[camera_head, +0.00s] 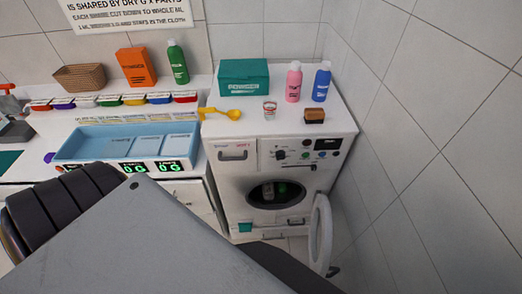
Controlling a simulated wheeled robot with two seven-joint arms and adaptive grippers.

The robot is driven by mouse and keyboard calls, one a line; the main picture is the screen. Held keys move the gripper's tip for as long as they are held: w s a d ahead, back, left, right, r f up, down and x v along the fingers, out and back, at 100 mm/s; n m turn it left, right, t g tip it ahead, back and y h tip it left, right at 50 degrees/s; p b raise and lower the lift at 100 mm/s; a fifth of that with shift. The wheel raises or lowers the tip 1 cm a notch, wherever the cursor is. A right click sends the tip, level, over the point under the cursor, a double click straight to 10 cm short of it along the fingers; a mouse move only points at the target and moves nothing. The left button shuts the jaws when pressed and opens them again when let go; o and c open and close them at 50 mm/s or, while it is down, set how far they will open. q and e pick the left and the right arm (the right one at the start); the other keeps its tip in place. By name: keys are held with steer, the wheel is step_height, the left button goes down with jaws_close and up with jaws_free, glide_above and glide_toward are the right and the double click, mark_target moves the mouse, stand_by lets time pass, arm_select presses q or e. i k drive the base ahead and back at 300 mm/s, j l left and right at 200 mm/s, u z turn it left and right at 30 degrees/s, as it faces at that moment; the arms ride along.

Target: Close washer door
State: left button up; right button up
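The white washer (243,181) stands at the right end of the counter, against the tiled wall. Its round door (320,236) is open, swung out to the right and seen nearly edge-on. The dark drum opening (275,194) is uncovered, with greenish items just visible inside. My grey and black arm links fill the lower left and bottom of the view. A small dark piece shows at the door's lower right edge; I cannot tell what it is or whether it touches the door. Neither gripper can be made out.
On the washer stand a teal box (243,77), a pink bottle (293,81), a blue bottle (321,81), a brown block (314,116), a small glass (269,109) and a yellow scoop (222,113). A blue tray (72,148) is left. The tiled wall (425,130) bounds the right.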

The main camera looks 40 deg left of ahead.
mark_target(321, 265)
steer(key=u, duration=0.95)
steer(key=k+j+z, duration=0.1)
steer(key=k+z, duration=0.6)
steer(key=z, duration=0.2)
